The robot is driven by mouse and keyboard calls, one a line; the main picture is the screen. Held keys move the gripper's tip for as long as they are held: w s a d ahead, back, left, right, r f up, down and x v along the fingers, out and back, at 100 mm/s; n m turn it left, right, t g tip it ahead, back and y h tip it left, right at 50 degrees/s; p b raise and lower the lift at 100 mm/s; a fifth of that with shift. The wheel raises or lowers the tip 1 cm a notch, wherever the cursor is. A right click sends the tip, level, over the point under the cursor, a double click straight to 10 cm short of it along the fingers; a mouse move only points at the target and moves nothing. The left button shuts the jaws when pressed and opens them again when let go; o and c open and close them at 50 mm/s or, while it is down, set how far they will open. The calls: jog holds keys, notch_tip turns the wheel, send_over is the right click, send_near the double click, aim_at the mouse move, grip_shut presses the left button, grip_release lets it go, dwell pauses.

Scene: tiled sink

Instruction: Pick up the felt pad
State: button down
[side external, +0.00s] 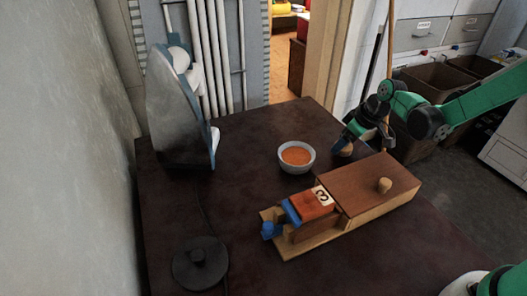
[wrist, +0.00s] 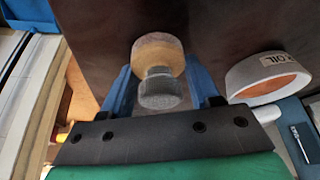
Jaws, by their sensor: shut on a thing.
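The felt pad (wrist: 158,52) looks like a small round piece with a tan wooden-looking part and a grey fuzzy part. In the wrist view it sits between the two blue fingers of my gripper (wrist: 160,78), which is shut on it. In the side view my gripper (side external: 346,139) points down near the table's back right edge, with the tan part of the pad (side external: 346,151) at its tip. The fingers partly hide the pad there. I cannot tell whether it touches the table.
A bowl of orange liquid (side external: 297,157) stands left of my gripper; its rim label in the wrist view reads "OIL" (wrist: 268,72). A tall grey-blue object (side external: 180,115) and black disc (side external: 200,262) are left.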

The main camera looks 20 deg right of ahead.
notch_tip(320, 180, up, 20)
dwell(0.4)
jog(key=c, duration=1)
grip_release()
jog(key=c, duration=0.3)
